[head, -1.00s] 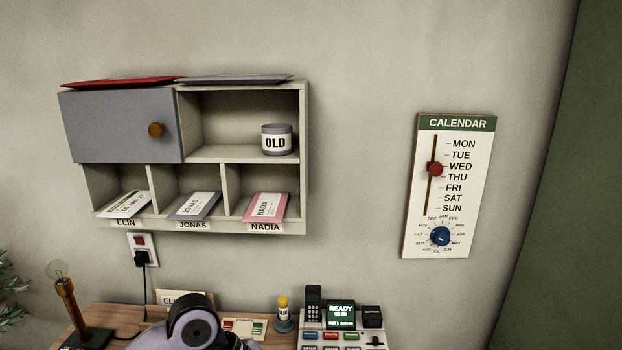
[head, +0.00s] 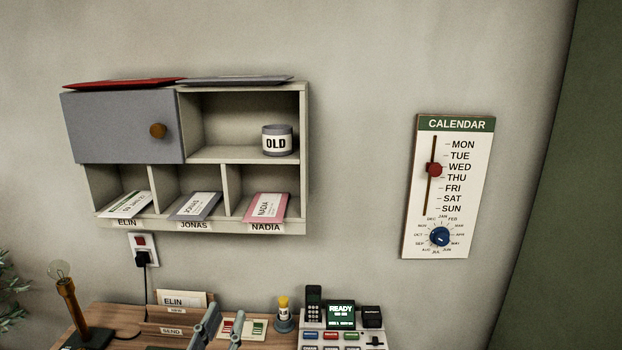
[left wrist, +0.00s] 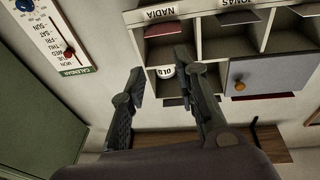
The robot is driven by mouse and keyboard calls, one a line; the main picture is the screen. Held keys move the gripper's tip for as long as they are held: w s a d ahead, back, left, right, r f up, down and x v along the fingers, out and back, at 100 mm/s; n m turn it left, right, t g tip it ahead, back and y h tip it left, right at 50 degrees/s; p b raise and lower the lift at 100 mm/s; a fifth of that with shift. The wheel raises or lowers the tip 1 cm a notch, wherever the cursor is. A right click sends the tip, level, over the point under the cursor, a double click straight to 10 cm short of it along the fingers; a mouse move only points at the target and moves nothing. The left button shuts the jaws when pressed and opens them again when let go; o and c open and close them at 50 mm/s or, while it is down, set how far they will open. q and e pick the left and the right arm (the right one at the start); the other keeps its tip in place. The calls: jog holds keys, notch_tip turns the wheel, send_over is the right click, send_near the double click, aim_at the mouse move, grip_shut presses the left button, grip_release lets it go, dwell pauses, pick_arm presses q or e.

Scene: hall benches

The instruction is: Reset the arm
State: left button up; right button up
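My left gripper (head: 220,328) shows at the bottom of the head view, its two grey fingers pointing up over the desk. In the left wrist view the same gripper (left wrist: 160,68) has its fingers apart with nothing between them. The picture there is upside down, with the wall shelf beyond the fingertips. My right gripper is in neither view.
A calendar (head: 415,225) hangs at right. The desk (head: 92,318) carries a lamp (head: 70,300), a card holder and a console (head: 341,338).

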pick_arm(q)
jog(key=s+a+f+n+g+y, duration=0.1)
jog(key=s+a+f+g+y, duration=0.2)
jog(key=f, duration=0.5)
jog(key=s+a+f+n+g+y, duration=0.1)
jog(key=s+a+f+g, duration=0.35)
jog(key=f, duration=0.45)
jog(key=s+d+f+m+g+h, duration=0.1)
jog(key=s+f+g, duration=0.4)
jog(key=s, duration=0.4)
jog(key=s+d+f+m+g, duration=0.1)
jog(key=s+f+m+g, duration=0.1)
jog(key=s+f+g, duration=0.35)
jog(key=s+f, duration=0.2)
jog(key=f, duration=1.1)
jog(key=s+f, duration=0.3)
jog(key=f, duration=1.1)
jog(key=s+a+f, duration=0.1)
jog(key=s+f, duration=0.6)
jog(key=s, duration=0.1)
jog(key=s+a+f+g, duration=0.1)
jog(key=s+a+f, duration=0.1)
jog(key=s+f, duration=0.6)
jog(key=shift+a+f+b, duration=0.2)
jog(key=shift+a+b, duration=0.05)
jog(key=shift+b, duration=0.2)
